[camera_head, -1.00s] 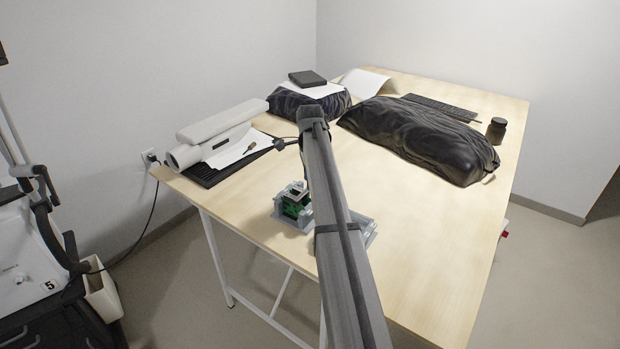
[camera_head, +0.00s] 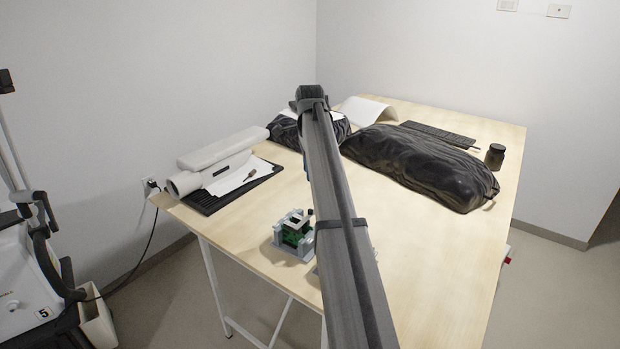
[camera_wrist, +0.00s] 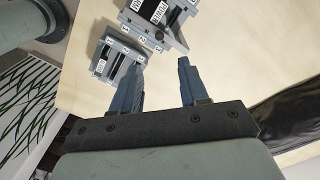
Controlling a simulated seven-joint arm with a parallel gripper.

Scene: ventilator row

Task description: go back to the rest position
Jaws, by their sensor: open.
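My gripper (camera_wrist: 160,82) shows in the wrist view with its two blue-grey fingers apart and nothing between them. It is above the table, and two grey fixtures with labels lie beyond the fingertips. The smaller grey fixture (camera_wrist: 115,62) is at the left finger's tip in the picture. The larger grey fixture (camera_wrist: 180,32) is at the top. In the head view my arm runs up the middle and hides the gripper. A grey fixture with a green part (camera_head: 293,236) stands on the table (camera_head: 245,250) left of my arm.
A black bag (camera_head: 420,165), a keyboard (camera_head: 438,134) and a dark jar (camera_head: 495,157) are at the back right. The table's right front is clear.

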